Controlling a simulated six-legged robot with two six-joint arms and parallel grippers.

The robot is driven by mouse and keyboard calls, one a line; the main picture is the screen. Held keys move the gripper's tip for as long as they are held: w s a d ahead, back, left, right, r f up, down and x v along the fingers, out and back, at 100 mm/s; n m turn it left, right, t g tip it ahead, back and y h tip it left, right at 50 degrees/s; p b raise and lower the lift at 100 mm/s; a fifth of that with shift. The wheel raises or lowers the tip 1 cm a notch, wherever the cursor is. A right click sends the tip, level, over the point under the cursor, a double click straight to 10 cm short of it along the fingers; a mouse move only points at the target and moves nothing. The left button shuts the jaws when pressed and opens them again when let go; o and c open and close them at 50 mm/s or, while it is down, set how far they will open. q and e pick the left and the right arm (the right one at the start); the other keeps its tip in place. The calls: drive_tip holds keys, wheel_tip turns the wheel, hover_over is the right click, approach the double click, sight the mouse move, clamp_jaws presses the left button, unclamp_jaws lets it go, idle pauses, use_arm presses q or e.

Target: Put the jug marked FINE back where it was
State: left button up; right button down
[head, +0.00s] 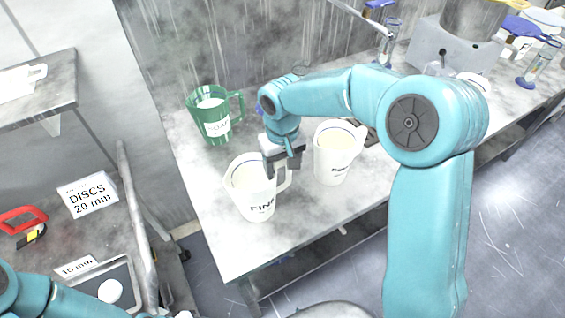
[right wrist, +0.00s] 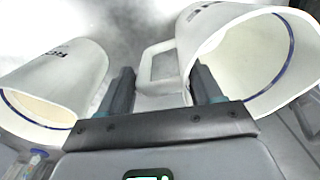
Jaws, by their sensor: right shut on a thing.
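The white jug marked FINE (head: 253,196) is at the left part of the bench, near its front edge, upright with pale contents. My right gripper (head: 284,166) is shut on its handle. In the right wrist view the fingers (right wrist: 162,88) are on either side of the handle (right wrist: 160,66), and the jug's open mouth (right wrist: 255,60) is at the right. I cannot tell whether its base touches the bench. A second white jug (head: 333,158) stands just right of it, its label only partly readable; it also shows in the right wrist view (right wrist: 65,75). My left gripper is out of view.
A green jug (head: 212,122) stands behind on the bench (head: 215,243). A grey machine (head: 440,48) and glassware (head: 390,45) are at the back right. A cart with a DISCS 20 mm sign (head: 88,196) and a red-handled tool (head: 22,219) is at the left.

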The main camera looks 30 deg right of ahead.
drive_tip(key=shift+w+f, duration=0.15)
drive_tip(key=shift+c, duration=0.9)
unclamp_jaws()
drive_tip(key=shift+r, duration=0.35)
wheel_tip(320, 180, up, 12)
drive_tip(key=shift+f, duration=0.2)
